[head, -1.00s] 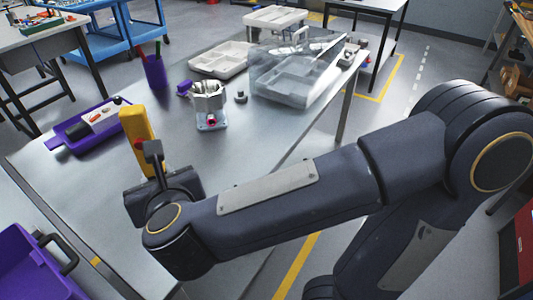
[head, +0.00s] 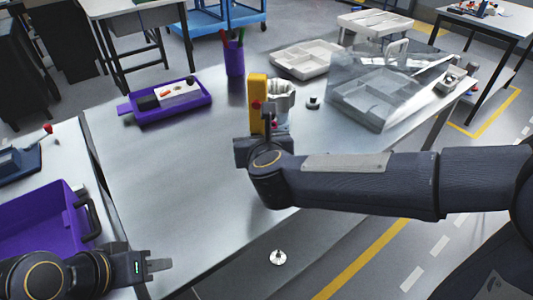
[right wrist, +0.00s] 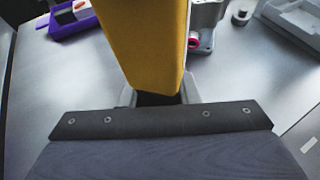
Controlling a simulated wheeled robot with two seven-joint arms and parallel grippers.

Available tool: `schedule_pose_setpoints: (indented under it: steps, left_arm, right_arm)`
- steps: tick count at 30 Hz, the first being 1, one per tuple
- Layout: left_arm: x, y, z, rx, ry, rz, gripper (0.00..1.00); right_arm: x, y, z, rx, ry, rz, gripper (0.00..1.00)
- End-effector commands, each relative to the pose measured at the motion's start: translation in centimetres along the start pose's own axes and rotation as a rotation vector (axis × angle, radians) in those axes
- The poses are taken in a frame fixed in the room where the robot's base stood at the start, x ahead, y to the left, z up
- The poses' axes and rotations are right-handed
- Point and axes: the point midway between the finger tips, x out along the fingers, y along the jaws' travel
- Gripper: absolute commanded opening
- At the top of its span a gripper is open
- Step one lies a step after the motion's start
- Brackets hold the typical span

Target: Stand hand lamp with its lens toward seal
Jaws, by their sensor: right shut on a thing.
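The yellow hand lamp (head: 257,88) is held upright in my right gripper (head: 263,132), with a small red spot on its side. It fills the upper middle of the right wrist view (right wrist: 145,40), where my right gripper (right wrist: 158,98) is shut around its lower part. I cannot tell which way its lens faces. A grey metal housing (head: 282,92) stands just behind and right of the lamp, partly hidden by it. A pink-red ring (right wrist: 193,41) at the housing, perhaps the seal, shows right of the lamp. My left gripper (head: 160,266) is empty at lower left; its finger gap is unclear.
A purple tray (head: 170,117) with small parts is at the table's left, a purple pen cup (head: 234,60) behind. A small dark part (head: 313,103) and a clear bin (head: 375,98) stand right. A purple crate (head: 40,228) is at left. The front-left tabletop is clear.

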Motion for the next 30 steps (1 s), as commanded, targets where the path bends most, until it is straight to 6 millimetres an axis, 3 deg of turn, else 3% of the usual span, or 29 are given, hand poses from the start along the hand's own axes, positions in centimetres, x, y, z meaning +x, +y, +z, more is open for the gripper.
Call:
schedule_pose_setpoints:
  steps: [1,6,15,20,30]
  left_arm:
    - [0.5,-0.2,0.2,0.000,0.000,0.000,0.36]
    - [1.0,-0.4,0.5,0.000,0.000,0.000,0.36]
    - [1.4,-0.7,0.7,0.000,0.000,0.000,0.36]
    - [1.9,-0.9,1.0,0.000,0.000,0.000,0.36]
    - [2.0,-0.9,1.0,0.000,0.000,0.000,0.36]
  right_arm:
    - [1.4,-0.5,-1.1,-0.001,0.004,-0.004,0.00]
    - [4.1,-1.4,-2.7,-0.001,0.002,-0.002,0.00]
    - [6.6,-2.2,-4.3,0.000,0.002,-0.002,0.00]
    - [7.3,-2.1,-6.3,-0.001,0.000,0.001,0.00]
    - [7.4,-2.1,-6.6,0.002,-0.003,0.001,0.00]
